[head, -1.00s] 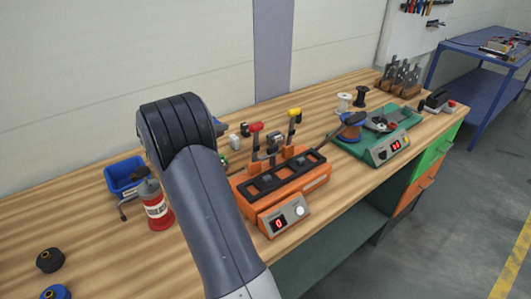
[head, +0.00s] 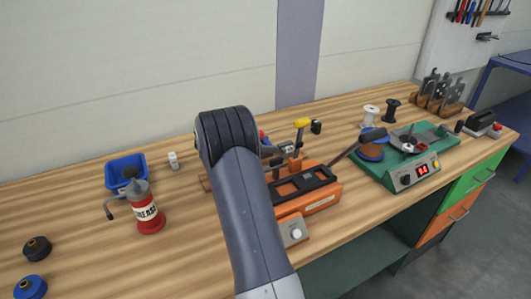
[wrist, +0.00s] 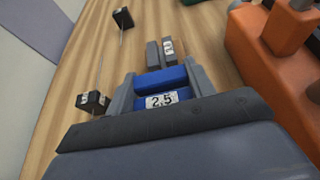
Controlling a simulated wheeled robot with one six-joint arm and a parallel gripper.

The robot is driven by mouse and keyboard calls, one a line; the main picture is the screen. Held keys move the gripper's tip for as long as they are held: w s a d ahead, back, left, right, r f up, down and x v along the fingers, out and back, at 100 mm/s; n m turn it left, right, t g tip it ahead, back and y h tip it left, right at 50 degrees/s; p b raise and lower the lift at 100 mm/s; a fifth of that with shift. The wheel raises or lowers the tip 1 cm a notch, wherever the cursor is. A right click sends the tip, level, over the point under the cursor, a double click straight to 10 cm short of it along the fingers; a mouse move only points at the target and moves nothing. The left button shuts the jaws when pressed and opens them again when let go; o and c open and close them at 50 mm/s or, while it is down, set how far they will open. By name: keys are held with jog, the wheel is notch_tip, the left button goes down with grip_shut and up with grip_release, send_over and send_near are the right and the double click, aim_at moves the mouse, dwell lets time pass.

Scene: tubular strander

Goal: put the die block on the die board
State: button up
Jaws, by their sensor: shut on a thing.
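In the wrist view the die block (wrist: 172,76) is blue with a white label reading 2.5. My gripper (wrist: 160,84) is shut on it, one grey finger on each side. A grey block (wrist: 168,48) with a small label lies just beyond it; I cannot tell whether they touch. In the head view my arm hides the gripper and the die block. I cannot identify the die board for certain in either view.
An orange machine (head: 312,200) stands right of my arm, also close by in the wrist view (wrist: 262,50). A green machine (head: 385,170) is farther right. The grease can (head: 147,215) and blue bin (head: 124,168) are left. Dark blocks (wrist: 94,102) stand on the wood.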

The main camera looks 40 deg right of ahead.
jog(key=shift+f, duration=1.65)
jog(key=shift+f, duration=0.15)
jog(key=o, duration=1.4)
jog(key=shift+f, duration=0.1)
jog(key=shift+a+r, duration=0.2)
jog(key=shift+r, duration=0.05)
jog(key=b+v, duration=0.1)
jog(key=v, duration=1)
jog(key=shift+w+a+r, duration=0.1)
jog(key=shift+a+r, duration=0.05)
jog(key=shift+a, duration=0.15)
